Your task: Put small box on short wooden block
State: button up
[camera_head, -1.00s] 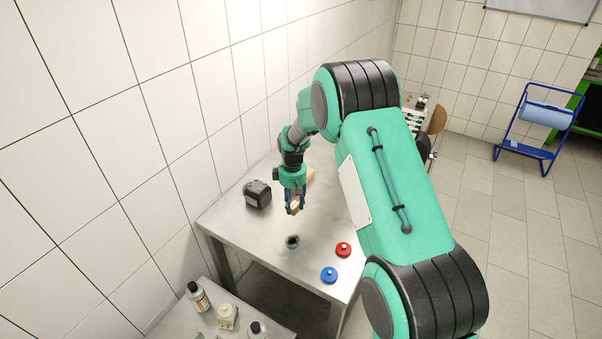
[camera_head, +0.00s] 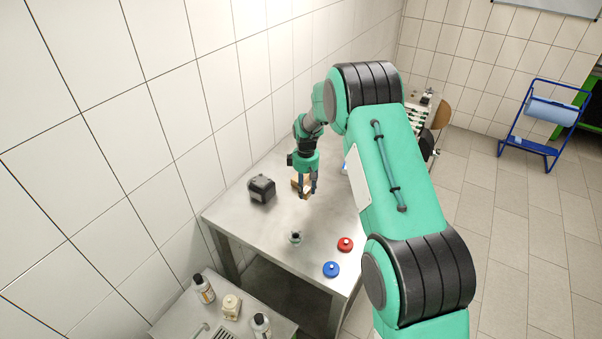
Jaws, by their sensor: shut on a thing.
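My gripper (camera_head: 307,193) points down over the far part of the steel table and is shut on the small box (camera_head: 305,194). The box is a small tan piece, mostly covered by the fingers. A tan wooden block (camera_head: 295,183) shows just behind and left of the fingers, partly hidden by my gripper. I cannot tell whether the box touches the block or is above or beside it.
A black and grey device (camera_head: 262,188) stands left of my gripper on the steel table (camera_head: 255,222). A small grey-green part (camera_head: 296,237), a red cap (camera_head: 345,244) and a blue cap (camera_head: 331,269) lie nearer. A lower table holds bottles (camera_head: 204,288).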

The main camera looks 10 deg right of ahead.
jog(key=w, duration=0.5)
jog(key=w+f+p, duration=0.1)
jog(key=w, duration=0.9)
jog(key=shift+w+d+f+p, duration=0.2)
jog(key=shift+w+p, duration=0.1)
jog(key=shift+p, duration=0.05)
jog(key=shift+f, duration=0.15)
jog(key=shift+f+p, duration=0.35)
jog(key=shift+f, duration=1.25)
jog(key=shift+f, duration=0.15)
jog(key=o, duration=1.1)
